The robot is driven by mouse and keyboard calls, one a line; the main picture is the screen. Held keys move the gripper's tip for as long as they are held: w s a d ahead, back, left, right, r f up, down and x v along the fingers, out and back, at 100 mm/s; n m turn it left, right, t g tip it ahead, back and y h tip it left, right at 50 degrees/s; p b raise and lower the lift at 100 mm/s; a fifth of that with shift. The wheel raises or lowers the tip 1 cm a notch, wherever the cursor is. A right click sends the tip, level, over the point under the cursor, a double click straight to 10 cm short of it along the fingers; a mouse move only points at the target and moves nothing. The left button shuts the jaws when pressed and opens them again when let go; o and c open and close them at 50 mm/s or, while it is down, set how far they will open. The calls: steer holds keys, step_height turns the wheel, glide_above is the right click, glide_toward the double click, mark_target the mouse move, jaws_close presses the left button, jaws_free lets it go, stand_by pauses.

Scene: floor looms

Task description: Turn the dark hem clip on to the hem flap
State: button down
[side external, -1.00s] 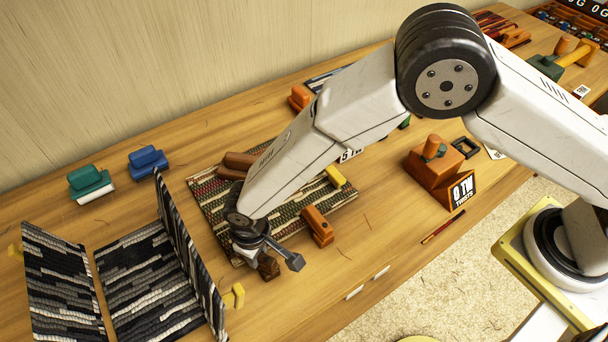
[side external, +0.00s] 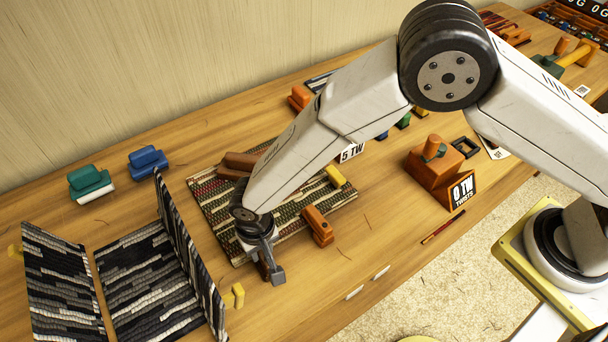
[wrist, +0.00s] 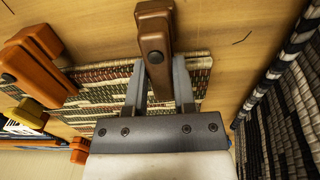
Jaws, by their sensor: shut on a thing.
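My gripper (wrist: 160,75) is shut on a dark brown hem clip (wrist: 154,30), which sticks out beyond the fingers in the wrist view. In the side view my gripper (side external: 268,270) is low at the near edge of the striped multicoloured rug (side external: 213,203), and the clip is mostly hidden. The rug (wrist: 95,100) lies behind the fingers in the wrist view. I cannot tell which part is the hem flap. An orange-brown clip (side external: 318,226) sits at the rug's near edge, right of my gripper. A brown clip (side external: 240,160) lies at its far edge.
A dark striped piece with upright panels (side external: 150,285) stands at the left, close to my gripper. A yellow block (side external: 238,295) is beside it. Green (side external: 90,183) and blue (side external: 148,160) clips sit behind. An orange block (side external: 433,165) stands right.

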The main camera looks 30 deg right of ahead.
mark_target(262, 251)
steer(key=shift+c, duration=2.2)
jaws_free()
steer(key=shift+r, duration=0.1)
steer(key=shift+r, duration=3.85)
steer(key=shift+d, duration=0.1)
